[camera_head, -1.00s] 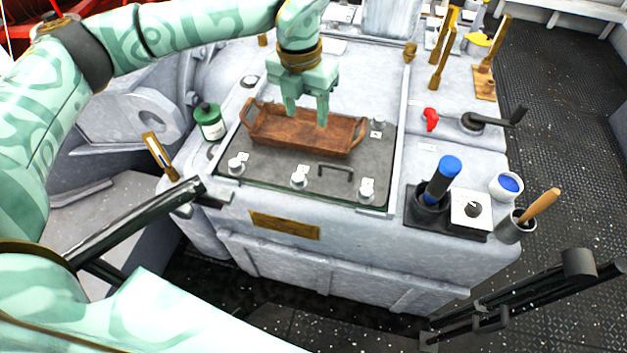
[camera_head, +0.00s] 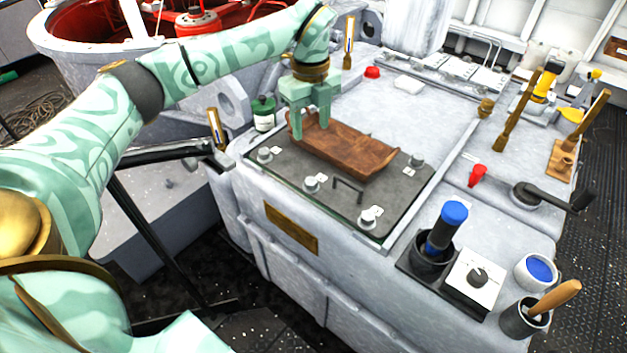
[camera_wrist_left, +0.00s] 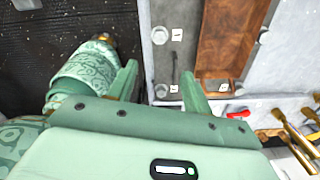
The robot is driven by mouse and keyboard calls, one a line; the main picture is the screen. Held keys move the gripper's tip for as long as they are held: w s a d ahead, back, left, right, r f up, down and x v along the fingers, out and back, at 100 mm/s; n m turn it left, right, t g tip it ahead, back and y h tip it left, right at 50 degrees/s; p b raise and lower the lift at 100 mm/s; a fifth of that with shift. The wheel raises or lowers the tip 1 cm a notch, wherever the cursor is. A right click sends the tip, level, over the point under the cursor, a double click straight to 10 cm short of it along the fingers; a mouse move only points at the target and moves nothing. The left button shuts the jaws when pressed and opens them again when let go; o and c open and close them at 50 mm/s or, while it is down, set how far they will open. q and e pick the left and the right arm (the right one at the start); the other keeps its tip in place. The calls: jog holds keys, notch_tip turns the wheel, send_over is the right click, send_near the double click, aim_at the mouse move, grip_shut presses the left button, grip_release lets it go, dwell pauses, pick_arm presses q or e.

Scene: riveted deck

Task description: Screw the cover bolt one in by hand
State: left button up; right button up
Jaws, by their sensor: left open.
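A dark cover plate (camera_head: 335,200) lies on the grey housing, with pale bolts and small labels along its edges. Three bolts show along its front edge: a left one (camera_head: 265,155), a middle one (camera_head: 312,184) and a right one (camera_head: 370,217). Another bolt (camera_head: 416,160) stands at the back right. The label numbers are too small to read surely. My left gripper (camera_head: 311,128) is open and empty above the left end of a brown wooden tray (camera_head: 365,155) on the cover. In the left wrist view a bolt (camera_wrist_left: 161,90) appears between its fingers (camera_wrist_left: 157,66). My right gripper is not in view.
A green-and-white bottle (camera_head: 264,115) stands behind the cover's left corner. A blue-topped tool (camera_head: 447,225) stands in a dark holder at the front right, near a blue-filled cup (camera_head: 536,270) and a pot with a wooden handle (camera_head: 522,318). A red lever (camera_head: 477,175) lies right of the cover.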

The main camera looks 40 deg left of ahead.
aim_at(311, 181)
pick_arm(q)
notch_tip(311, 181, down, 16)
jog(key=b, duration=0.6)
jog(key=shift+f+b, duration=0.25)
jog(key=shift+b, duration=0.15)
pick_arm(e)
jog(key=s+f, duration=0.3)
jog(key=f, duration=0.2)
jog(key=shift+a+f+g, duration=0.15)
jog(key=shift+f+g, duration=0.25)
pick_arm(q)
jog(key=c, duration=1)
jog(key=shift+r, duration=0.1)
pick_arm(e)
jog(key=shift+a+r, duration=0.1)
